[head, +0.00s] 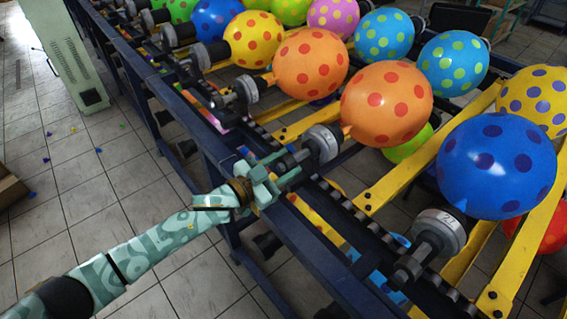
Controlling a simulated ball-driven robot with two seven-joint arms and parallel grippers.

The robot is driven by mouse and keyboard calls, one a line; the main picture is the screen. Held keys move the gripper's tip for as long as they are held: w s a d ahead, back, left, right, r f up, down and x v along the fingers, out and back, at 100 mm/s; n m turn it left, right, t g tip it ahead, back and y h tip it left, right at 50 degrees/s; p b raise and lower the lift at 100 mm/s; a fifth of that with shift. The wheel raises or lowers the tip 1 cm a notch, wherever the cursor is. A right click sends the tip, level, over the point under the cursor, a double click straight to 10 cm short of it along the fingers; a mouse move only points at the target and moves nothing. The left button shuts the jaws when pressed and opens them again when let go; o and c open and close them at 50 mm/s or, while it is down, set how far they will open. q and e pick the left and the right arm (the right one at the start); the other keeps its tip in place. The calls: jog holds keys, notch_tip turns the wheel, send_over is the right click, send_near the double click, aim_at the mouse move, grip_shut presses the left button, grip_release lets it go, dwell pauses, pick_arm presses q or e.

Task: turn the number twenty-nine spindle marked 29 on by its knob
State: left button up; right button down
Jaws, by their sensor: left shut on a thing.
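My left gripper (279,176) reaches in from the lower left over the dark blue rail. It is shut on the knob (291,160) at the near end of a spindle. That spindle has a grey disc (323,143), and an orange balloon with red dots (387,103) sits at its far end. The number on this disc is too small to read surely, so I cannot confirm it is 29. The fingers hide part of the knob. My right gripper is not in view.
A neighbouring spindle (439,232) with a marked disc stands to the lower right, by a blue balloon (496,166). Another spindle (245,88) stands to the upper left. The dark blue rail (299,257) runs below my gripper. Tiled floor at left is mostly clear.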

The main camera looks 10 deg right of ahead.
pick_arm(q)
jog(key=shift+m, duration=0.6)
jog(key=o, duration=1)
jog(key=p+v, duration=0.3)
jog(key=v, duration=1.3)
jog(key=shift+s+a+p, duration=0.1)
jog(key=shift+a+p, duration=0.05)
jog(key=shift+p, duration=0.2)
